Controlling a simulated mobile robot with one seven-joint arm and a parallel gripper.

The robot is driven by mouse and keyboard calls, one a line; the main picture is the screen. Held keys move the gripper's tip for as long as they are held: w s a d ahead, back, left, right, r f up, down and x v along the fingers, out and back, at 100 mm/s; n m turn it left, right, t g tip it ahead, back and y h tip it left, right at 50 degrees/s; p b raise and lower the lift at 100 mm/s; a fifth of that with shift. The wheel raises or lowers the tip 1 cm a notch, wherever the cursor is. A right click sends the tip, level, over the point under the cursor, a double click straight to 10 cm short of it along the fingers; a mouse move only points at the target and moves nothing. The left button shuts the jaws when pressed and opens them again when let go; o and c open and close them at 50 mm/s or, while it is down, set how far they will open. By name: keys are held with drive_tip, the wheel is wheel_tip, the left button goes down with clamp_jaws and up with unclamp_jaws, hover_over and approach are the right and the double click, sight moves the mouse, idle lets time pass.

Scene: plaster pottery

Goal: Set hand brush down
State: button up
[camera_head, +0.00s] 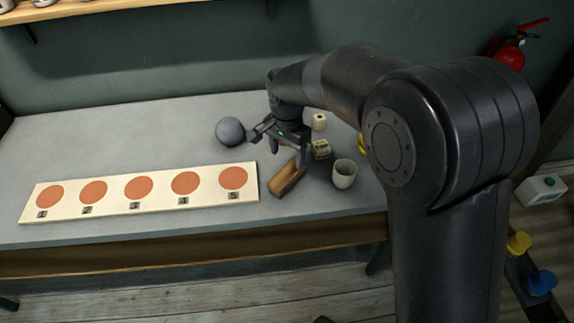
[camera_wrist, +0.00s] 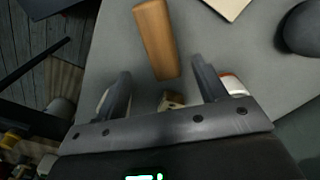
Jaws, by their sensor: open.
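The hand brush, a brown wooden block-like piece (camera_head: 287,178), lies on the grey table near its front edge, to the right of the board's circle 5. It also shows in the wrist view (camera_wrist: 156,38), upper middle, with its near end close to the space between my fingers. My gripper (camera_head: 287,154) is open over the table just behind the brush. In the wrist view my gripper (camera_wrist: 160,70) has its two fingers apart with nothing held between them. The bristles cannot be made out.
A white board (camera_head: 140,203) with several numbered orange circles lies left of the brush. A grey ball (camera_head: 230,131) is behind it. A white cup (camera_head: 344,174), a small beige block (camera_head: 321,149) and another pale block (camera_head: 319,121) stand to the right.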

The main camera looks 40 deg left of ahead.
drive_tip(key=shift+r, duration=1.75)
drive_tip(key=w+d+r+t, duration=0.15)
drive_tip(key=d+r, duration=0.25)
drive_tip(key=d, duration=0.6)
drive_tip(key=w+d+r+y, duration=0.1)
drive_tip(key=w+d+r, duration=0.1)
drive_tip(key=d+r, duration=0.5)
drive_tip(key=w+d+r+t, duration=0.1)
drive_tip(key=d+r, duration=0.1)
drive_tip(key=d, duration=1)
drive_tip(key=s+d+t, duration=0.1)
drive_tip(key=s+d, duration=0.5)
drive_tip(key=d, duration=0.4)
drive_tip(key=s+d+t+h, duration=0.1)
drive_tip(key=s+d+t, duration=0.1)
drive_tip(key=s+d, duration=0.4)
drive_tip(key=d, duration=0.4)
drive_tip(key=shift+s, duration=0.3)
